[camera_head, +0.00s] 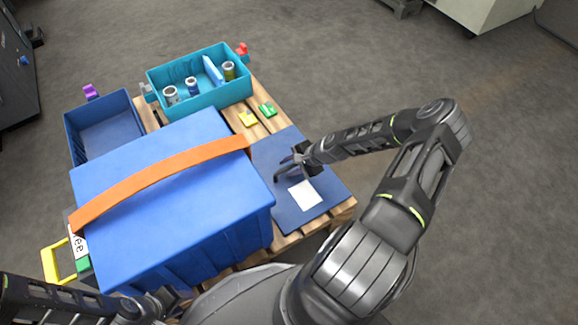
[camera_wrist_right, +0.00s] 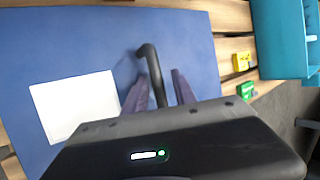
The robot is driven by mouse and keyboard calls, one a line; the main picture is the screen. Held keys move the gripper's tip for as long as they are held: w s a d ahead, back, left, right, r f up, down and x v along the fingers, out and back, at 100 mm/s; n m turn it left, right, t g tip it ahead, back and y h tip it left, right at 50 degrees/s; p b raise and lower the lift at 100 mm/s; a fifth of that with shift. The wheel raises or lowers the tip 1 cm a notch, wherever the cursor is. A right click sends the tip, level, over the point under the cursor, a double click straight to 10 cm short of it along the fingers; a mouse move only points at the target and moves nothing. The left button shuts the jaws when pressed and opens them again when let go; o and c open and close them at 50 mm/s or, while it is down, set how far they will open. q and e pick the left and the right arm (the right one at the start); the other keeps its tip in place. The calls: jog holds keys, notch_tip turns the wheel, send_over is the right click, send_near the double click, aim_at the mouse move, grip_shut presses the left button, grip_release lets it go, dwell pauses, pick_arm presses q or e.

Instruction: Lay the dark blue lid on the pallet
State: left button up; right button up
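The dark blue lid (camera_head: 327,190) is a flat panel with a white label and a dark hooked handle. It is over the right part of the wooden pallet (camera_head: 285,242), beside the big blue box, and looks flat; I cannot tell whether it touches the slats. In the right wrist view the lid (camera_wrist_right: 60,55) fills the left half. My right gripper (camera_wrist_right: 158,88) is at the handle (camera_wrist_right: 152,62), its fingers apart on either side with a gap showing. My left gripper (camera_head: 155,302) is at the bottom left, in front of the big box; its fingers are unclear.
The big blue box (camera_head: 170,175) with an orange strap (camera_head: 160,178) covers the pallet's middle. A teal bin (camera_head: 205,97) with cans stands behind it, an open blue bin (camera_head: 105,128) at left. Yellow (camera_head: 248,119) and green (camera_head: 267,109) pieces lie behind the lid. Floor at right is clear.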

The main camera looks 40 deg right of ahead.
jog(key=p+v, duration=0.3)
jog(key=v, duration=0.4)
jog(key=shift+s+r, duration=0.3)
jog(key=shift+d, duration=0.1)
